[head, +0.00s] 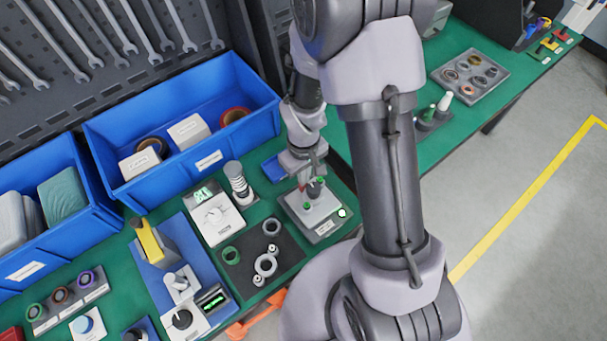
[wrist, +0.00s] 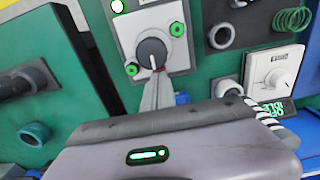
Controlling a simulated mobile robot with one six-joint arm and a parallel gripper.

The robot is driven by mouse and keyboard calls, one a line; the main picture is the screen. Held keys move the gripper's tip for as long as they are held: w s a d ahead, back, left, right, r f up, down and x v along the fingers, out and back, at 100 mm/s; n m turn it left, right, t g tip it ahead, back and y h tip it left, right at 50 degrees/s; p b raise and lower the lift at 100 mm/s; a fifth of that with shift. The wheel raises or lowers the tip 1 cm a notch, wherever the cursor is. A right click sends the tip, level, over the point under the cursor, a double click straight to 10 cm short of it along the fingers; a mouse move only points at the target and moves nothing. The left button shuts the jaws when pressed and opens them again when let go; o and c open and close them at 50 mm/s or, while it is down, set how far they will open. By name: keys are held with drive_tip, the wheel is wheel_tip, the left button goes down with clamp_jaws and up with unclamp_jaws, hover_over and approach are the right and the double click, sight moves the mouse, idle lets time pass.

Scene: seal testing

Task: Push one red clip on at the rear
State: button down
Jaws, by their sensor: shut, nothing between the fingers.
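A grey test plate (head: 316,224) lies on the green bench under my gripper. It carries a dark round part (wrist: 152,53) with a white line, and two green nuts, one (wrist: 177,29) on its right. A small red piece (head: 302,187) shows by the plate's rear in the head view; I cannot tell if it is a clip. In the head view my gripper (head: 307,178) partly hides the plate's rear.
A dial box (head: 215,218) and a coil post (head: 238,180) stand left of the plate. A dark mat (head: 240,272) with rings lies in front of them. Blue bins (head: 190,158) line the back. A grey tray (head: 470,75) of rings lies farther right.

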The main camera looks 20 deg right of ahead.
idle(0.6)
wheel_tip(320, 180, up, 7)
drive_tip(key=p, duration=0.5)
wheel_tip(320, 180, up, 8)
drive_tip(key=m+t+b, duration=0.2)
drive_tip(key=m+b, duration=0.1)
drive_tip(key=b, duration=0.2)
drive_tip(key=s+a+r+m+t+y+b, duration=0.1)
drive_tip(key=s+a+r+m+t+b, duration=0.1)
drive_tip(key=s, duration=0.4)
drive_tip(key=s+a+r+m+t+y+b, duration=0.1)
drive_tip(key=s+a+r+m+b, duration=0.1)
drive_tip(key=s+r, duration=0.4)
drive_tip(key=shift+s+r+m+t+b, duration=0.15)
drive_tip(key=shift+s+m+t+b, duration=0.3)
drive_tip(key=shift+b, duration=0.75)
